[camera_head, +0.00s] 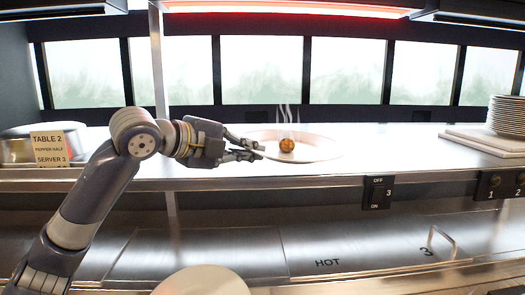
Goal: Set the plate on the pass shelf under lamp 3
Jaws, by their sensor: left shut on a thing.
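The plate (318,151) is a pale, shallow round dish with a round brown food item (287,145) on it, and steam rises from the food. My left gripper (258,151) is shut on the plate's left rim. The plate is level, at or just above the steel pass shelf (400,150); I cannot tell whether it touches. Above it a heat lamp (290,8) glows red. My right gripper is not in view.
A ticket reading TABLE 2 (50,149) stands at the left by a metal pan (15,146). Stacked plates (507,116) and a white board (484,141) are at the right. A lamp post (158,60) rises left of the plate.

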